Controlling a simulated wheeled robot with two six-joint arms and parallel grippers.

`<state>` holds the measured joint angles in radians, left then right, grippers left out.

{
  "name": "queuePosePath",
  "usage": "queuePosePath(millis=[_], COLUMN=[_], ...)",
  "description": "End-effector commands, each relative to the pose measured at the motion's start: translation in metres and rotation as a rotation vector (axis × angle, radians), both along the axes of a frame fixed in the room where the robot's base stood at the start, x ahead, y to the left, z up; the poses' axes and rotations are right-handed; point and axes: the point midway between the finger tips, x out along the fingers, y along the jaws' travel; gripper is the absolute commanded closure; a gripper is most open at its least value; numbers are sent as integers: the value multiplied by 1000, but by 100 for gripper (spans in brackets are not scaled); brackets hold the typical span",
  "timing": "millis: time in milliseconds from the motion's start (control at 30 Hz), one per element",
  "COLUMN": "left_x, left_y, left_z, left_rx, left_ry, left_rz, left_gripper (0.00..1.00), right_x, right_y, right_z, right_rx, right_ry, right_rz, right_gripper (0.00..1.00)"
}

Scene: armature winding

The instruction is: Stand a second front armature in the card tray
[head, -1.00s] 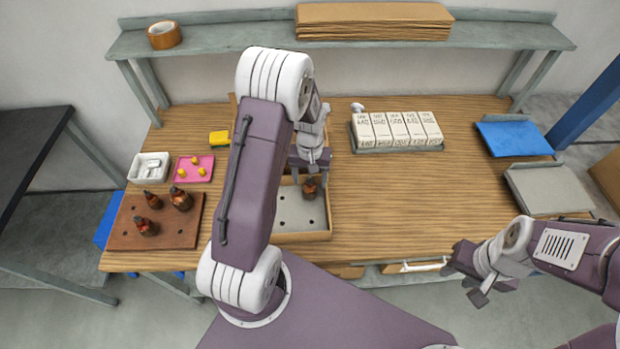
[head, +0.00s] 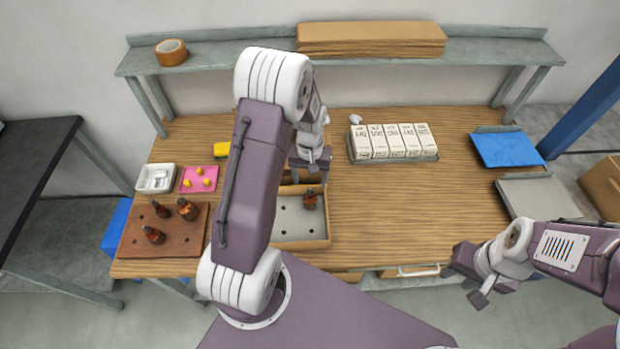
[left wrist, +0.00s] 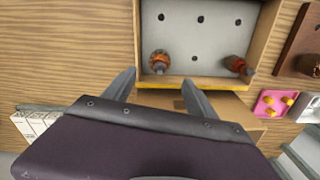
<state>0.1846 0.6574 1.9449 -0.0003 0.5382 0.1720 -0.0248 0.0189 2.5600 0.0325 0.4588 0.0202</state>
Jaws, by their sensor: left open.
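The card tray (head: 329,231) lies on the bench, partly hidden by my left arm in the head view; it also shows in the left wrist view (left wrist: 262,45). One copper-brown armature (head: 310,200) stands in it, seen almost from above in the left wrist view (left wrist: 159,62). A second armature (left wrist: 237,66) is near the tray's other side wall, hidden in the head view. My left gripper (head: 312,163) is open and empty at the tray's far edge, its fingertips (left wrist: 158,77) just short of the first armature. My right gripper (head: 472,280) hangs before the bench; its jaw opening is unclear.
A brown board (head: 135,247) holds several armatures at the left. A pink tray (head: 188,187) with yellow pieces and a white box (head: 143,183) are behind it. White cartons (head: 394,141) stand back right. Bench right of the tray is clear.

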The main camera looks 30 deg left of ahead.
Motion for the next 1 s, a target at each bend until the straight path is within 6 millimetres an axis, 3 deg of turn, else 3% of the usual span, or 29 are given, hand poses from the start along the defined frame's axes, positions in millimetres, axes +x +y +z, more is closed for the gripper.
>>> queuePosePath(millis=[67, 167, 533, 800, 1000], left_x=[0, 0, 0, 1, 1], left_y=[0, 0, 0, 0, 0], left_z=[-1, -1, 4, 60, 87], left_rx=[0, 0, 1, 1, 1], left_ry=[0, 0, -2, -6, -2], left_rz=[0, 0, 0, 0, 0], left_gripper=[35, 9, 9, 9, 9], right_x=[0, 0, 0, 0, 0], right_y=[0, 0, 0, 0, 0], right_z=[-1, -1, -2, -10, -12], right_rx=[0, 0, 0, 0, 0], right_ry=[0, 0, 0, 0, 0], right_rz=[0, 0, 0, 0, 0], right_gripper=[64, 64, 64, 64, 64])
